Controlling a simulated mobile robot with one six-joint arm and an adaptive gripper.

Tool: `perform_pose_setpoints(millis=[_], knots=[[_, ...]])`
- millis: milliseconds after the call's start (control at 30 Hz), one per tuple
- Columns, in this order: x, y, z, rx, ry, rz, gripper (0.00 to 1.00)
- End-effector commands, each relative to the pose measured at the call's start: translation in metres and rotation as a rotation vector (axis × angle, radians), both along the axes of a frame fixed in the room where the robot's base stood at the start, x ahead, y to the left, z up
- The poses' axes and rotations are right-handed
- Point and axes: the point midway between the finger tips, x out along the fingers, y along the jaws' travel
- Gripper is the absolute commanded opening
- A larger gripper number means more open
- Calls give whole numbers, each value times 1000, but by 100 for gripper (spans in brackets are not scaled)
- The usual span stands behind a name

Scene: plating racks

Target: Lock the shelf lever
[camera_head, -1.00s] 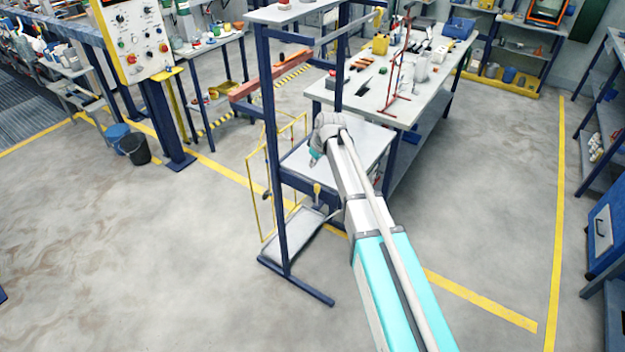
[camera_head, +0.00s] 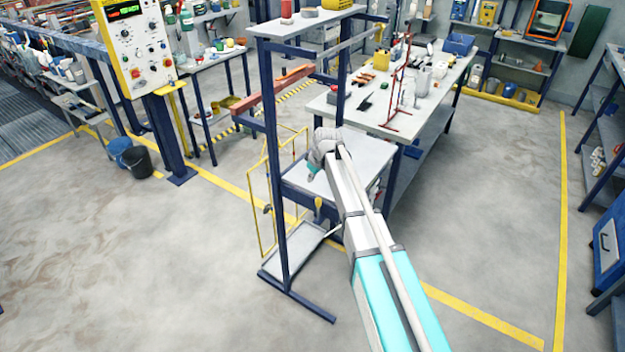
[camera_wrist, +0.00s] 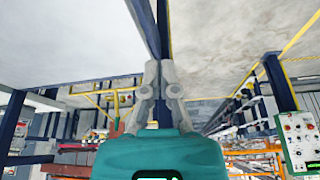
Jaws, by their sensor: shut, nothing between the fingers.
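The shelf rack (camera_head: 279,205) is a dark blue frame with pale shelves, standing in the middle of the head view. A small yellow-handled part (camera_head: 318,204) hangs under its middle shelf; it may be the lever, but it is too small to tell its position. My gripper (camera_head: 311,174) is over the left front part of the middle shelf, right of the front post and above the yellow-handled part. In the wrist view my gripper (camera_wrist: 159,64) has its fingers together and empty, with a dark blue post (camera_wrist: 147,25) just beyond the tips. Contact with it cannot be told.
A white worktable (camera_head: 375,112) with tools stands behind the rack. A red-orange bar (camera_head: 272,91) juts out left from the rack, above a thin yellow frame (camera_head: 257,200). A control panel (camera_head: 136,45) stands at the back left. The floor in front is clear.

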Motion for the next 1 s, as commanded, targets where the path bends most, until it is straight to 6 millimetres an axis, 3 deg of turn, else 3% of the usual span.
perform_pose_setpoints(millis=[1000], knots=[[18,22,-81,0,0,-1,0]])
